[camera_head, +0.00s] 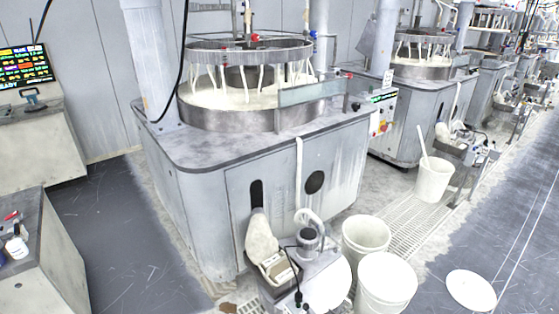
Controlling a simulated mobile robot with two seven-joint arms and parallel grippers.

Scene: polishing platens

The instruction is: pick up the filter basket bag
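An off-white, cloth-like shape (261,238) slumps against the front of the nearest polishing machine, below a dark oval opening. It looks like the filter basket bag. Its lower end meets a pale, basket-like piece (277,268) on a low grey unit at the bottom centre. I cannot tell where the bag ends and the basket begins. Neither of my grippers shows in the head view, so I cannot see how they stand relative to the bag.
A pump (308,240) with a hose stands right of the bag. An open bucket (366,234) and a lidded bucket (387,277) crowd farther right. A loose lid (470,290) lies on the floor. Open dark floor (135,235) lies left of the machine (215,220).

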